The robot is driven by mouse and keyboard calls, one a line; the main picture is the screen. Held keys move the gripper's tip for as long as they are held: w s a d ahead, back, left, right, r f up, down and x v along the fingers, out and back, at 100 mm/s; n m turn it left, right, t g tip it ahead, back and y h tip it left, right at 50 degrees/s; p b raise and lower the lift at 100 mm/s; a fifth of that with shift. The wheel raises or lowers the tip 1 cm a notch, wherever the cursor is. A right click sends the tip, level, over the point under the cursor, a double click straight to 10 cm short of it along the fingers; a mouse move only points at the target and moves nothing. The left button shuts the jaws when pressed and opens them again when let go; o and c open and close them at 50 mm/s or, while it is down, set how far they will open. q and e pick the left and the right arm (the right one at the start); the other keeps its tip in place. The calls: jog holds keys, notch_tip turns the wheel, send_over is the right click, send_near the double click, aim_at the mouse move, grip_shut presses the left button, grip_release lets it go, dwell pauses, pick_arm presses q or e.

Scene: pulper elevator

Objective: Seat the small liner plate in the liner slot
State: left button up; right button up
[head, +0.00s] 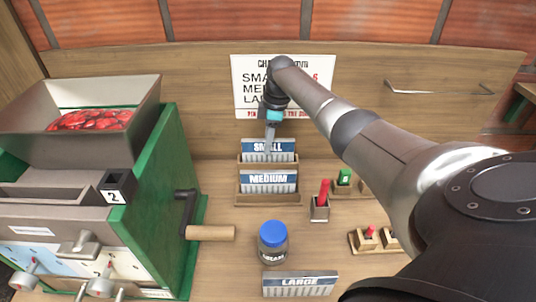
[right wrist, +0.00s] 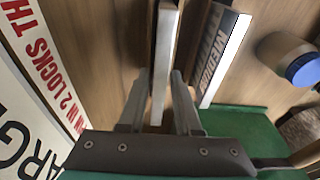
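The small liner plate (head: 268,151), labelled SMALL, stands upright in the back slot of a wooden rack (head: 240,187). The plate labelled MEDIUM (head: 268,183) stands in front of it. My right gripper (head: 269,142) points down at the top of the small plate. In the right wrist view its two fingers (right wrist: 158,100) straddle the small plate's edge (right wrist: 160,85), with narrow gaps beside the plate, so it looks open. The MEDIUM plate (right wrist: 217,55) is just right of the fingers there. My left gripper is out of view. I cannot make out the liner slot.
The green pulper (head: 150,190) with its hopper of red fruit and crank handle (head: 210,233) stands at left. A blue-lidded jar (head: 272,242) and the LARGE plate (head: 300,284) are in front. Small holders (head: 320,208) sit at right. A sign (head: 245,85) is behind.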

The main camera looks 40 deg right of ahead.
grip_shut()
jog(key=shift+r, duration=0.1)
dwell(0.9)
